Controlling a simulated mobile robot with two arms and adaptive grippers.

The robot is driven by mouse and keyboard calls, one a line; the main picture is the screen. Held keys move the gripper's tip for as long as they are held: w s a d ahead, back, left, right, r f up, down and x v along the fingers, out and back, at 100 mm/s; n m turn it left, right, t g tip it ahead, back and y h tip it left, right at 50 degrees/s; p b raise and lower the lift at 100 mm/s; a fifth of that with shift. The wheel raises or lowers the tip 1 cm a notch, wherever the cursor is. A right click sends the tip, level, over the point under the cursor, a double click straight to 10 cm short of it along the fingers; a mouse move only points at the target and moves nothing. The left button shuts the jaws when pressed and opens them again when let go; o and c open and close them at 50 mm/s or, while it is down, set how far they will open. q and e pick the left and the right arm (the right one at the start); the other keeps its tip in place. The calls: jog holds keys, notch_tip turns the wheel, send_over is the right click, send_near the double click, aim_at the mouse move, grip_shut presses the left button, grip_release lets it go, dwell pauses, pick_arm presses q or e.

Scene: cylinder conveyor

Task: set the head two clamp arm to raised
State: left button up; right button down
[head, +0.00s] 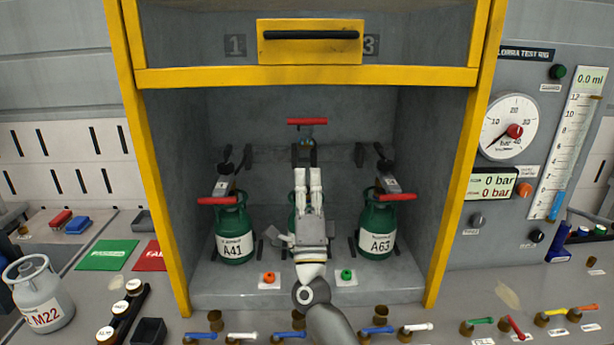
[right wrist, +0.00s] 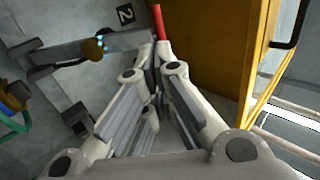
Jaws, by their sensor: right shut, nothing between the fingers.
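The head two clamp arm has a red crossbar handle (head: 307,121) at the middle of the cabinet. It stands clearly higher than the red handles of the left clamp (head: 217,200) and right clamp (head: 397,197), which lie low over their cylinders. My right gripper (head: 308,171) is shut and empty, just below the middle handle in the head view and in front of the middle green cylinder, which it mostly hides. In the right wrist view the red handle (right wrist: 160,22) appears just past the fingertips (right wrist: 158,48); I cannot tell whether they touch. My left gripper is out of view.
Green cylinders A41 (head: 235,242) and A63 (head: 377,243) stand on either side. The yellow cabinet frame (head: 155,190) bounds the opening, with the raised door (head: 200,77) above. Orange (head: 268,279) and green (head: 347,275) buttons sit on the front ledge.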

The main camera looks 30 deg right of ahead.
aim_at(306, 125)
jog(key=p+x, duration=0.3)
jog(key=x, duration=0.7)
jog(key=shift+w+d+r, duration=0.1)
jog(key=shift+w+r, duration=0.1)
jog(key=shift+w, duration=0.1)
